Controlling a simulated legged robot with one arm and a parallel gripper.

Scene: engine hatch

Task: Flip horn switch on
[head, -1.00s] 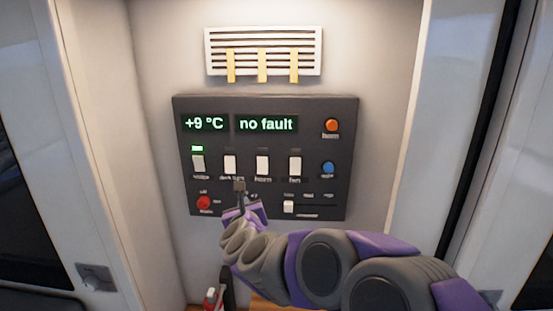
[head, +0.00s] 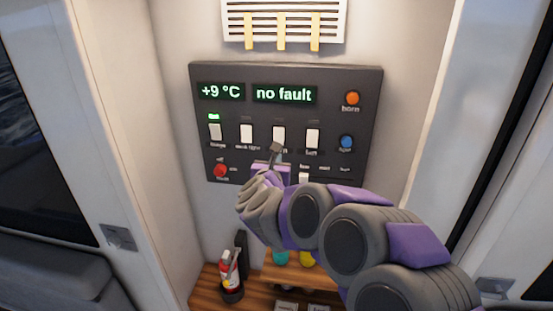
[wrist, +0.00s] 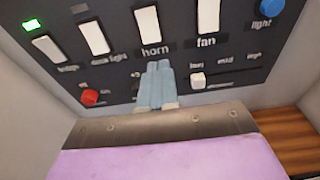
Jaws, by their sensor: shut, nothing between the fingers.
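The horn switch (head: 279,134) is the third white rocker on the dark control panel (head: 222,71). In the wrist view my gripper's pale blue fingers (wrist: 158,66) are together and empty, with tips just below the "horn" label. Contact cannot be told. No lit lamp shows above the horn switch.
A green lamp (head: 214,116) is lit above the first switch (head: 215,132). The deck light switch (head: 246,134) and fan switch (head: 312,138) flank the horn switch. A red knob (head: 221,170), white slider (wrist: 198,81), orange button (head: 352,98) and blue button (head: 346,142) are also near.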

